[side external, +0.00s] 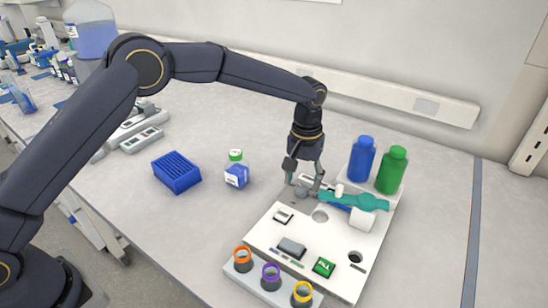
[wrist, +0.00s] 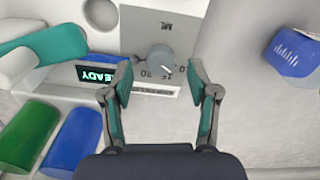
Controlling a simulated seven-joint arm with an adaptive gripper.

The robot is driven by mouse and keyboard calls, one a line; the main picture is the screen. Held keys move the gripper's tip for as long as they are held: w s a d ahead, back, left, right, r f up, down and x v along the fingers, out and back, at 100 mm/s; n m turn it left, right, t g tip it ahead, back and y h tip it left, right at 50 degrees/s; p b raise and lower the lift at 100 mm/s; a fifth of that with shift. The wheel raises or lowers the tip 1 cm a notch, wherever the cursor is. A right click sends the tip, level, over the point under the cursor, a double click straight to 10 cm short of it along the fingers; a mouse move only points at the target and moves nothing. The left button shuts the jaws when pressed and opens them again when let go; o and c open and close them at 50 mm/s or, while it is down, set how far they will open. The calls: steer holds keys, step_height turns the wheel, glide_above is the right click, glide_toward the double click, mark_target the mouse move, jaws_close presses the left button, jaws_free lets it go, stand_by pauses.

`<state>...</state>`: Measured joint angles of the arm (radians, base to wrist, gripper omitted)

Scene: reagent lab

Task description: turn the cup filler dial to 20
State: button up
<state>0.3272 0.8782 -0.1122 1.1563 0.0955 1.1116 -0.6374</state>
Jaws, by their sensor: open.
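The cup filler (side external: 270,236) is a white panel on the bench. Its dial (wrist: 160,60) is a round grey knob with a short white mark near its lower right edge in the wrist view. Printed numbers, upside down, run below the dial; a 20 shows just under it, and the mark lies right of that 20. My gripper (side external: 304,186) is open, pointing down over the panel's back-left corner. In the wrist view its fingers stand on either side of the dial, with visible gaps. Whether the tips are down at the dial's height is unclear.
A display (wrist: 97,74) reads READY, upside down. A teal-and-white part (side external: 352,201) lies close right of my gripper, with blue (side external: 362,158) and green (side external: 391,170) bottles behind. A labelled bottle (side external: 236,174) and blue rack (side external: 177,172) stand left. Coloured-ring cups (side external: 271,276) stand in front.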

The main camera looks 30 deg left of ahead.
mark_target(301, 190)
steer(key=shift+f, duration=1.15)
jaws_close()
